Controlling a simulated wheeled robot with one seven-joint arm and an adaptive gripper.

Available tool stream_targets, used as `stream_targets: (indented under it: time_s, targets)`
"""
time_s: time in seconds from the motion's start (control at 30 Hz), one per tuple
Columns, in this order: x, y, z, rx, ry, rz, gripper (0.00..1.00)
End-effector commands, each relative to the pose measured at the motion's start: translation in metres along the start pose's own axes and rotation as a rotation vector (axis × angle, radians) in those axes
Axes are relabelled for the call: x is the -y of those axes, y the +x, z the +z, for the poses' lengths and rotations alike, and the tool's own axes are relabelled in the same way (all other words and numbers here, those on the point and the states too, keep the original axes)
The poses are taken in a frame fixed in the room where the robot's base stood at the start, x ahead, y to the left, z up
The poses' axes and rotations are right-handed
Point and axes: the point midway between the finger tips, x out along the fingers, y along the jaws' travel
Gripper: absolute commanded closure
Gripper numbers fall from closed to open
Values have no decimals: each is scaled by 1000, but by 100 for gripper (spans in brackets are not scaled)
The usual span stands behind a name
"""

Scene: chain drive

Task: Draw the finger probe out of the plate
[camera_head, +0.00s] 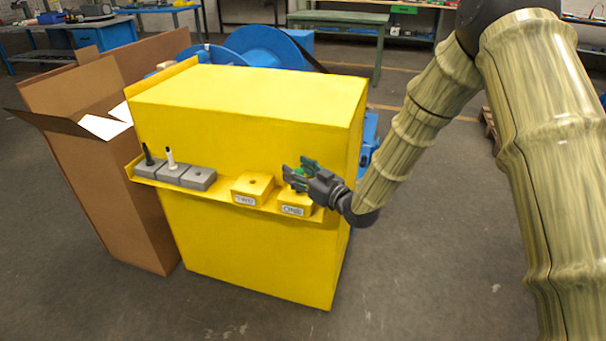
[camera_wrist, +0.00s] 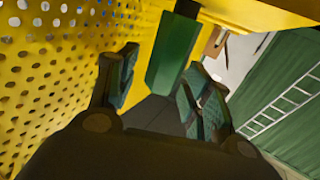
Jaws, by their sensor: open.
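A green finger probe (camera_wrist: 172,55) shows between the spread fingers of my gripper (camera_wrist: 162,64) in the wrist view, with a dark part at its upper end. In the head view only a bit of green shows at my gripper (camera_head: 298,168), mostly hidden by the fingers. My gripper is open around the probe, with a gap visible on at least one side. It is just above the right yellow labelled block (camera_head: 296,204) on the ledge. Whether the probe's end sits in this block or plate is hidden.
On the yellow housing's ledge stand another yellow block with a hole (camera_head: 253,187) and grey blocks (camera_head: 199,179), two bearing a black peg (camera_head: 147,154) and a white peg (camera_head: 170,159). A cardboard box (camera_head: 115,200) stands left. Floor in front is clear.

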Motion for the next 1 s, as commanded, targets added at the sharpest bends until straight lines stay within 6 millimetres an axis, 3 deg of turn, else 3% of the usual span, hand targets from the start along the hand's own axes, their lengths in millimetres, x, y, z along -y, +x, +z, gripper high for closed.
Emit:
stream_targets:
  time_s: [0.23, 0.5, 1.0]
  targets:
    - [0, 0, 0, 0, 0, 0, 50]
    - [0, 0, 0, 0, 0, 1, 99]
    - [0, 0, -12, -1, 0, 1, 100]
